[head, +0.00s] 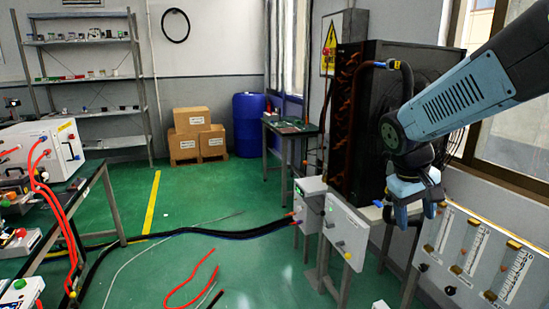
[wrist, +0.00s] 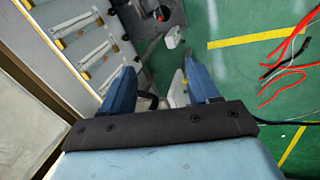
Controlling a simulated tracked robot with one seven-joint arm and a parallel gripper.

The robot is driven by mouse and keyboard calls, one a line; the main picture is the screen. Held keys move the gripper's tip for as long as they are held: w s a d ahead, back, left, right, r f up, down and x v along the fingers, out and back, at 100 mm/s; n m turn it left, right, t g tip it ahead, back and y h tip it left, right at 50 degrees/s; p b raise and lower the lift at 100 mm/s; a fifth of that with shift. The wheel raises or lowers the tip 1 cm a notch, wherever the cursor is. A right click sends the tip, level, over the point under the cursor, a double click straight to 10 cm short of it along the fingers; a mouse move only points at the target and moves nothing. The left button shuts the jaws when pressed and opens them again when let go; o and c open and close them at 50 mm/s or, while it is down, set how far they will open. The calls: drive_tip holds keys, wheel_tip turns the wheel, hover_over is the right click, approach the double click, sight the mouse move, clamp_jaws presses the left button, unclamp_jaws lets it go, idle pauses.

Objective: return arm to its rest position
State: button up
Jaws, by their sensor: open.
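My arm reaches in from the right edge of the head view, with its forearm slanting down to the left. My gripper (head: 416,218) hangs at the end of it, pointing down, in front of the black cabinet and above the flowmeter panel. In the wrist view my gripper (wrist: 160,85) shows two blue fingers set apart. Nothing is between the fingertips, and only floor and equipment far below show through the gap. The gripper is open and empty.
The black cabinet (head: 395,110) stands close behind my gripper. The flowmeter panel (head: 477,255) is below right, under the window. A grey control box (head: 345,232) is at left. Red cables (head: 190,287) lie on the green floor. A bench with a white unit (head: 40,150) stands far left.

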drive_tip(key=s+a+r+m+t+y, duration=0.1)
drive_tip(key=s+a+r+t+y, duration=0.2)
drive_tip(key=s+a+r, duration=0.3)
drive_tip(key=s+a+t, duration=0.1)
drive_tip(key=s, duration=0.2)
drive_tip(key=shift+s+a+r+m+t+y, duration=0.15)
drive_tip(key=shift+s+r+m+t+y, duration=0.15)
drive_tip(key=shift+m, duration=0.1)
idle(4.1)
